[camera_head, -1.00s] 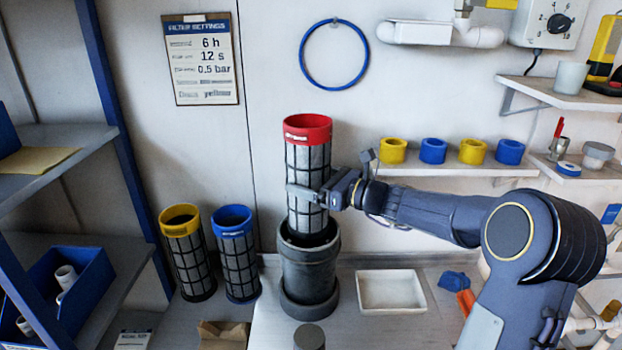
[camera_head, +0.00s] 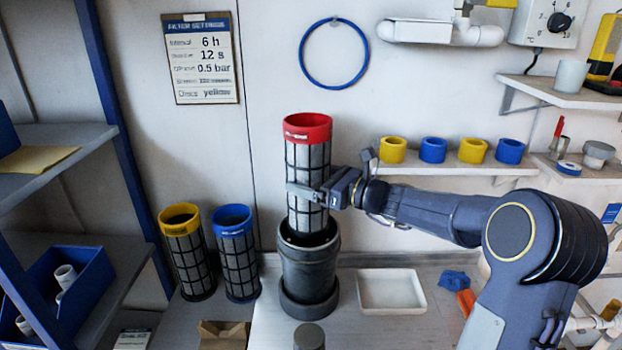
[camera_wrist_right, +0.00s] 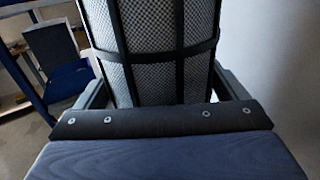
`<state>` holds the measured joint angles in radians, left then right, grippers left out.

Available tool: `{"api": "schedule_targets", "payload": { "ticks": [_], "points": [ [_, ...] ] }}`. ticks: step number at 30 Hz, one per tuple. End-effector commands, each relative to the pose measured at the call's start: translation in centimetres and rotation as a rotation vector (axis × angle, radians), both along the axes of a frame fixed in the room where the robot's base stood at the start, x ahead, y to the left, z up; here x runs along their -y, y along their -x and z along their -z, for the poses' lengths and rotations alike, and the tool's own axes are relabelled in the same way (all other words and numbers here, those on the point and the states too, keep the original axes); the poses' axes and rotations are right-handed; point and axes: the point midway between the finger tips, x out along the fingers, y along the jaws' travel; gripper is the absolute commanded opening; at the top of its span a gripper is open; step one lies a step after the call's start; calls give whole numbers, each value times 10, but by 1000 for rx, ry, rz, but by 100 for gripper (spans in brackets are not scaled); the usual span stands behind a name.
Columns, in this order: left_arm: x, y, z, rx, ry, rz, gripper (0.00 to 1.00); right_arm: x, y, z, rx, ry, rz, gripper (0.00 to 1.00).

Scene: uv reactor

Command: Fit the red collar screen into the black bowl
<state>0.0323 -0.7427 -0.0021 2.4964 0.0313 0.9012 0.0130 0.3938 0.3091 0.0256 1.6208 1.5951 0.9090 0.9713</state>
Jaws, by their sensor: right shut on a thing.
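The red collar screen (camera_head: 308,165) stands upright, a grey mesh cylinder in a black cage with a red ring on top. Its lower end is at the mouth of the black bowl (camera_head: 308,272), overlapping the rim in the head view; how deep it sits is hidden by the bowl's wall. My right gripper (camera_head: 308,193) is shut on the screen's middle from the right. In the right wrist view the mesh and black ribs of the screen (camera_wrist_right: 163,50) fill the space between the fingers. My left gripper is not in view.
A yellow-collared screen (camera_head: 187,252) and a blue-collared screen (camera_head: 236,254) stand left of the bowl. A white tray (camera_head: 391,308) lies to its right, and a dark round cap (camera_head: 309,337) is in front. A shelf with yellow and blue rings (camera_head: 433,150) is behind my right arm.

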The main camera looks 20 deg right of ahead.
Motion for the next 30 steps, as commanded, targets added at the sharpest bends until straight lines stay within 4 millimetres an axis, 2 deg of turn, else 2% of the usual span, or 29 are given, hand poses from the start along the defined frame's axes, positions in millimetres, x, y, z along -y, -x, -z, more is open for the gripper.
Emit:
{"api": "schedule_targets", "payload": {
  "ticks": [19, 30],
  "points": [
    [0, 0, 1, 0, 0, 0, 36, 0, 0, -1, 2, 0, 0, 58],
    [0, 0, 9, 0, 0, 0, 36, 0, 0, 8, 2, 0, 0, 58]
  ]
}}
